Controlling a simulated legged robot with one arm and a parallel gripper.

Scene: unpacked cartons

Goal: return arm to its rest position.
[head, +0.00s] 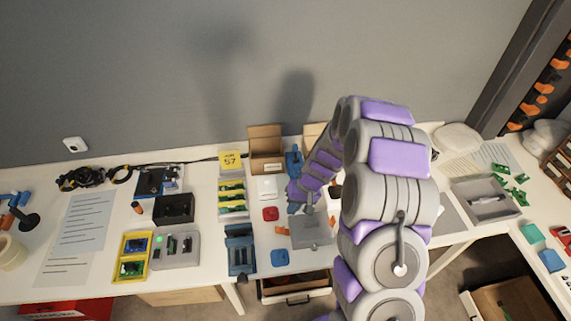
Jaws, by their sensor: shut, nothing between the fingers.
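My arm, grey with purple pads, rises from the bottom right of the head view, bends over at the top and reaches down to the left over the table. My gripper (308,208) is at its lower end, small in the picture, above the middle of the white table (195,281). It is shut and empty. Its fingertips are hard to make out against a grey box-like shape (311,232) just below, and I cannot tell whether they touch. My arm hides part of the table behind it.
An open carton (266,148) stands at the back near the wall. A blue tray (240,250), a yellow tray (132,257) and papers (85,222) lie to the left. A grey tray (485,200) is at the right. An open drawer (295,288) juts out below the table's front edge.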

